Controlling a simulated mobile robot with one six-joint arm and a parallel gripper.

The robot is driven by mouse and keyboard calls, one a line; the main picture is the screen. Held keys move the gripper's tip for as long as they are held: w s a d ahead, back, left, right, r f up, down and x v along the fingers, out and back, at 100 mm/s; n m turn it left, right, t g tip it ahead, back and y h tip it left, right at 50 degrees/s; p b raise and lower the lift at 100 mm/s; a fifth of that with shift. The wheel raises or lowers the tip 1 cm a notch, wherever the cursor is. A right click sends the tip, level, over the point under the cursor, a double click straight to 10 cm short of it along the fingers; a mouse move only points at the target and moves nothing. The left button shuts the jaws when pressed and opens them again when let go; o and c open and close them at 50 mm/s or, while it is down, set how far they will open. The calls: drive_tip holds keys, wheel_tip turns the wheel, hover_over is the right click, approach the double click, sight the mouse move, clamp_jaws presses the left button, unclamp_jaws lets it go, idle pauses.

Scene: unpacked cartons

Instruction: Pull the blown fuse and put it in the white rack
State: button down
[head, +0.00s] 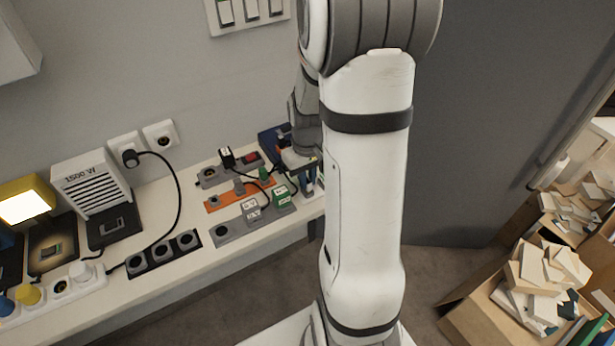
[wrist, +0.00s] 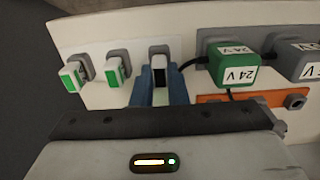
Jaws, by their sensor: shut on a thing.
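In the wrist view, my gripper (wrist: 161,88) has its two blue fingers shut on a white fuse (wrist: 158,68) with a black window. A grey holder (wrist: 159,50) shows right behind this fuse; I cannot tell whether the fuse is seated in it. Two other fuses, a left one (wrist: 70,78) and a right one (wrist: 113,72), have green windows and sit in grey holders to the left. In the head view, my gripper (head: 308,182) is at the bench's right end, partly hidden by my arm. I cannot make out the white rack for certain.
A green 24 V plug (wrist: 232,66) with a black cable stands close right of my gripper. An orange strip (wrist: 215,98) lies nearby. Several plugs, sockets and a 1500 W heater (head: 90,180) crowd the white bench (head: 205,262). Open cartons (head: 480,318) stand at right.

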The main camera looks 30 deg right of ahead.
drive_tip(key=shift+f, duration=0.2)
drive_tip(key=c, duration=1.3)
unclamp_jaws()
drive_tip(key=shift+c, duration=0.2)
drive_tip(key=shift+r, duration=0.1)
wheel_tip(320, 180, up, 8)
drive_tip(key=shift+a+f, duration=0.1)
drive_tip(key=s+a+r+t+p, duration=0.1)
drive_tip(key=s+a+r+t, duration=0.1)
drive_tip(key=s+a+r, duration=0.6)
drive_tip(key=s+a, duration=0.4)
drive_tip(key=shift+t, duration=0.3)
